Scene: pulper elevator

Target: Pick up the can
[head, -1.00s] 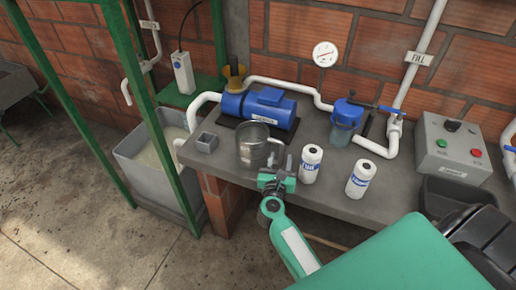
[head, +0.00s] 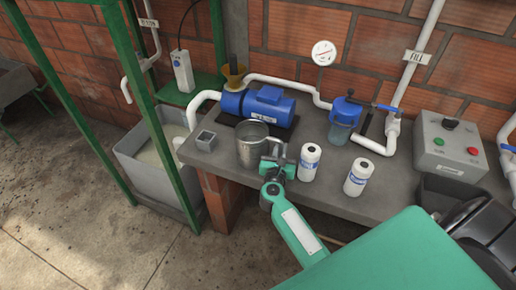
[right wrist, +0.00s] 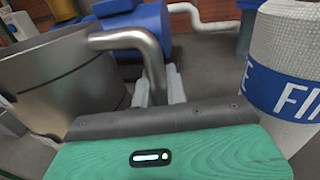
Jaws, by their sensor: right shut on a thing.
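The can is a shiny metal vessel (head: 251,148) with a bent tube handle on its right side, near the front left of the grey bench. In the right wrist view the can (right wrist: 60,85) fills the left side, and its handle (right wrist: 130,40) comes down between my finger pads. My right gripper (head: 278,153) is at the can's right side, shut on the handle. In the right wrist view the gripper (right wrist: 160,85) closes around the lower part of the handle. Whether the can's base touches the bench cannot be told. My left gripper is not in view.
Two white filter cartridges (head: 310,162) (head: 356,178) stand close to the gripper's right. A small grey square cup (head: 205,141) is left of the can. A blue pump (head: 262,106) stands behind, and a control box (head: 449,147) is at the right.

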